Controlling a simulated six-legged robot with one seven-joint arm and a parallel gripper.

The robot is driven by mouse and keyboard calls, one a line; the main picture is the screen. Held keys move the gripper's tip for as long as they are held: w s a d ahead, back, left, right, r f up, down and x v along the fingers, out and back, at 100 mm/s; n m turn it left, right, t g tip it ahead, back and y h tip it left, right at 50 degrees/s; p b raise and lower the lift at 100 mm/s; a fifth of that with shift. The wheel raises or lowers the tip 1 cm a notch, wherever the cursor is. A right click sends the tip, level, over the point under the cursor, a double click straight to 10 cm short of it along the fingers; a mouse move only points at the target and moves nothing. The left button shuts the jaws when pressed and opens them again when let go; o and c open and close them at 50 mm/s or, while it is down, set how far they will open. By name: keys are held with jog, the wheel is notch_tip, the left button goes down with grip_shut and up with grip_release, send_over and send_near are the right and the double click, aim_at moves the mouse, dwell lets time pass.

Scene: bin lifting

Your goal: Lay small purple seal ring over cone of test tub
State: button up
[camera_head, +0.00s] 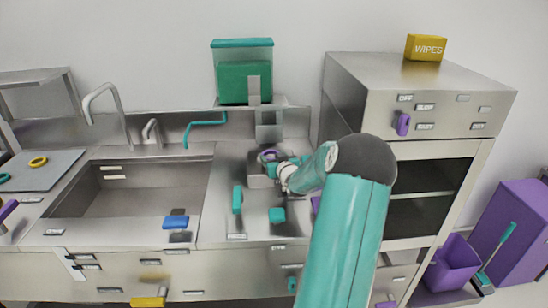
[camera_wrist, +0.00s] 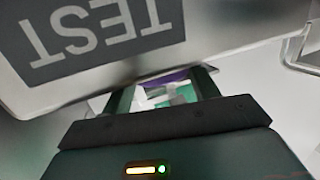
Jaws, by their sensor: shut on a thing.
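A purple ring (camera_head: 269,155) shows at the tip of my gripper (camera_head: 281,168), over a small grey metal tub on the counter right of the sink. In the wrist view my gripper (camera_wrist: 163,88) is shut on the ring, and a purple strip of it (camera_wrist: 172,78) shows between the fingers. The wall of the test tub (camera_wrist: 110,45), with its dark TEST label upside down, fills the upper left of the wrist view, close to the fingers. I cannot make out the cone. I cannot tell whether the ring touches the tub.
A sink (camera_head: 150,190) with a tap lies to the left. A steel cabinet (camera_head: 425,100) with a yellow WIPES box (camera_head: 426,47) stands close on the right. A teal-lidded container (camera_head: 243,72) is at the back. Teal items (camera_head: 277,215) lie on the front counter.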

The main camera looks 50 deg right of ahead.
jog(key=shift+s+f, duration=0.1)
jog(key=shift+f, duration=0.45)
dwell(0.4)
jog(key=o, duration=1)
jog(key=shift+o, duration=0.2)
jog(key=shift+f, duration=0.1)
jog(key=shift+a, duration=0.1)
jog(key=shift+s, duration=0.15)
jog(key=v, duration=1.3)
jog(key=shift+s+a+r, duration=0.15)
jog(key=shift+a+r, duration=0.05)
jog(key=shift+r, duration=0.1)
